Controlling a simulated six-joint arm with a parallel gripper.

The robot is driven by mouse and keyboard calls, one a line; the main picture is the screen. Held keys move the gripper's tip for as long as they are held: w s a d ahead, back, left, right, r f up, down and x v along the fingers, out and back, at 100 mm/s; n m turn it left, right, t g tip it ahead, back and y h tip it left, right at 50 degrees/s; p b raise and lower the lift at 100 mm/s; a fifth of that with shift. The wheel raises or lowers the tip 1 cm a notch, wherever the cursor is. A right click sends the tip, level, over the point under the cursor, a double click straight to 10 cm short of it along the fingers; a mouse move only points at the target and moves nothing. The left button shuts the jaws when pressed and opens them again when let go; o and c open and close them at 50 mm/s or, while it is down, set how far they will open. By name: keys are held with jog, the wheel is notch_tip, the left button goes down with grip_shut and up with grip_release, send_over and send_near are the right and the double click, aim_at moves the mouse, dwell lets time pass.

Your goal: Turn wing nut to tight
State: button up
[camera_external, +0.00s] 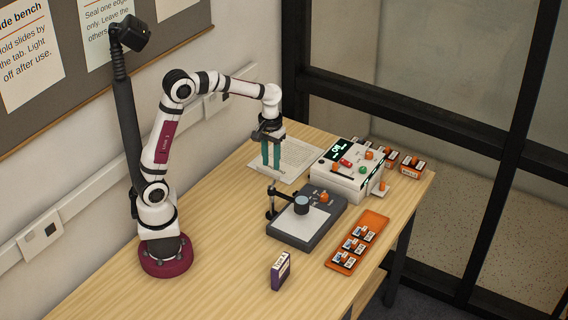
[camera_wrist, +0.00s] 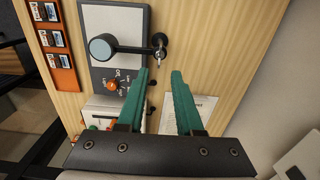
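A small metallic part that looks like the wing nut (camera_wrist: 160,53) sits on the black post joint of the magnifier stand in the wrist view. Its turn angle is too small to read. The stand's black arm (camera_external: 284,193) carries a round lens (camera_external: 301,204) over the light pad (camera_external: 300,222); the lens also shows in the wrist view (camera_wrist: 100,49). My gripper (camera_external: 271,168) points down above and behind the stand in the external view. In the wrist view my gripper (camera_wrist: 160,72) has two green fingers apart with nothing between them, their tips just below the wing nut in the picture.
An orange tray (camera_external: 342,264) with several slides lies right of the pad. A white device (camera_external: 346,181) with a display and knobs stands behind it. A paper sheet (camera_external: 297,155) lies at the back. A small dark box (camera_external: 280,271) stands in front. The table's left front is clear.

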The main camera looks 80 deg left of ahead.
aim_at(271, 186)
notch_tip(271, 186, down, 8)
jog(key=shift+r, duration=0.1)
grip_shut()
